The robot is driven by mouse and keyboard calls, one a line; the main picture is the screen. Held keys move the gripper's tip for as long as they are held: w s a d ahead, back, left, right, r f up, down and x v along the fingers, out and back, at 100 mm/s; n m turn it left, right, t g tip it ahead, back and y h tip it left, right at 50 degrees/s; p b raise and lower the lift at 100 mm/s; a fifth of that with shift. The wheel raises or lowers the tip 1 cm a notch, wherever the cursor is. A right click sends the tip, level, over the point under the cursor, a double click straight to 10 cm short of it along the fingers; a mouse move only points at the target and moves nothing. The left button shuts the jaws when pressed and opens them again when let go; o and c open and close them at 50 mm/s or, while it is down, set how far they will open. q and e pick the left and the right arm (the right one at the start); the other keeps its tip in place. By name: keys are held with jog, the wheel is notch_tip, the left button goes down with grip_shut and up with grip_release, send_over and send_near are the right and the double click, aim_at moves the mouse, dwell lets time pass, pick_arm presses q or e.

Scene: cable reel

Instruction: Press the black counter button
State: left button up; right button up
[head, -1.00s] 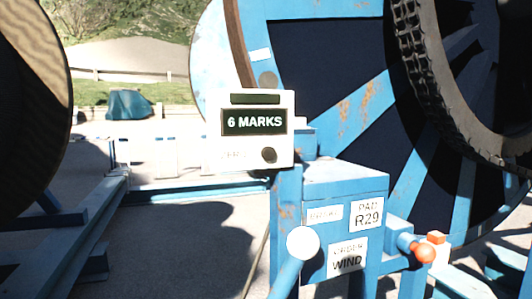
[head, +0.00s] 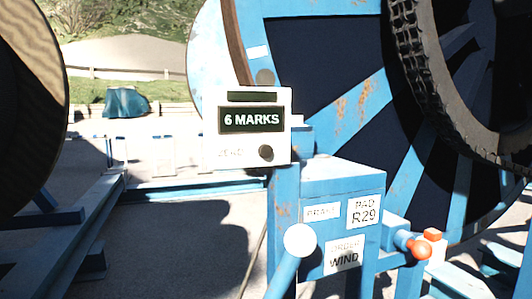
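The black counter button (head: 265,152) is a small round knob at the lower right of the white counter box (head: 211,127). Faint lettering that looks like "ZERO" stands to its left. The counter display (head: 250,119) reads "6 MARKS". The box sits at the top of a blue post, in front of the big blue reel. Neither of my grippers shows in the head view, and nothing touches the button.
A blue cabinet (head: 343,184) with labels "PAD R29" and "ORDER WIND" stands below right of the counter. A white-knobbed lever (head: 300,240) rises in front, and an orange-red knob (head: 421,249) sticks out at right. A large blue reel (head: 350,108) fills the background.

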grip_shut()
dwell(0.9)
